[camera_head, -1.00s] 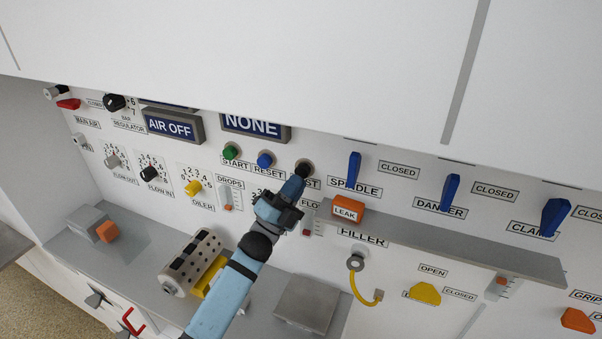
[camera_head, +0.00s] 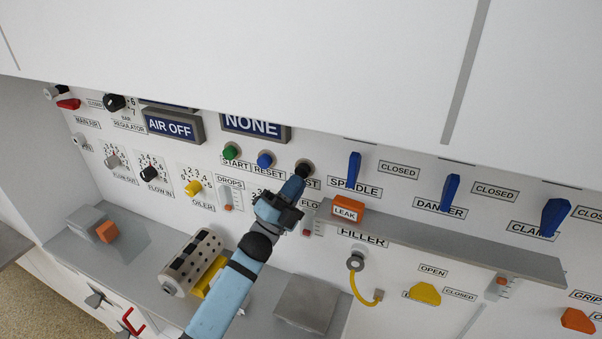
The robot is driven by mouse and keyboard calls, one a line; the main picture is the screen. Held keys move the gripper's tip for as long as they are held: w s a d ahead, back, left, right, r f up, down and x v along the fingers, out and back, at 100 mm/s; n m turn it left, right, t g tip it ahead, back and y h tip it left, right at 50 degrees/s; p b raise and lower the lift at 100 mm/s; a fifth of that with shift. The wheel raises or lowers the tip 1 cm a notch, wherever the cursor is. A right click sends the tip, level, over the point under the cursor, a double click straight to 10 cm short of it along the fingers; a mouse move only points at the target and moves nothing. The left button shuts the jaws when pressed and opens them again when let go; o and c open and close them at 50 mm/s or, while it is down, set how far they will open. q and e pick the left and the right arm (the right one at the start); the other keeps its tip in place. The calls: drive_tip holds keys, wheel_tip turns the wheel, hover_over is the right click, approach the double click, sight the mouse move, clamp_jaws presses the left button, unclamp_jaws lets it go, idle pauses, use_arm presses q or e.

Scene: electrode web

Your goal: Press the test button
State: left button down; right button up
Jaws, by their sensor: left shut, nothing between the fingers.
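The test button (camera_head: 307,164) is at the right end of a row on the white panel, right of the green start button (camera_head: 231,153) and the blue reset button (camera_head: 265,160). My left gripper (camera_head: 301,172) is shut and empty, with its dark tip right at the test button and covering most of it. Its arm also hides part of the TEST label. I cannot tell whether the tip touches or presses the button. My right gripper is not in view.
A grey shelf (camera_head: 450,242) with an orange LEAK block (camera_head: 346,208) juts out just right of my gripper. Blue levers (camera_head: 354,170) stand farther right. Below, a perforated cylinder (camera_head: 193,262) and a grey box (camera_head: 308,303) sit on the ledge. A display (camera_head: 254,126) reads NONE.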

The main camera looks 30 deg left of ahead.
use_arm(q)
drive_tip(key=shift+w, duration=0.15)
idle(0.3)
drive_tip(key=shift+w, duration=0.3)
drive_tip(key=shift+w+b, duration=0.6)
drive_tip(key=shift+w, duration=0.15)
idle(0.8)
drive_tip(key=shift+s, duration=1.2)
drive_tip(key=s+p, duration=0.1)
drive_tip(key=s, duration=0.4)
drive_tip(key=shift+d, duration=0.15)
idle(0.6)
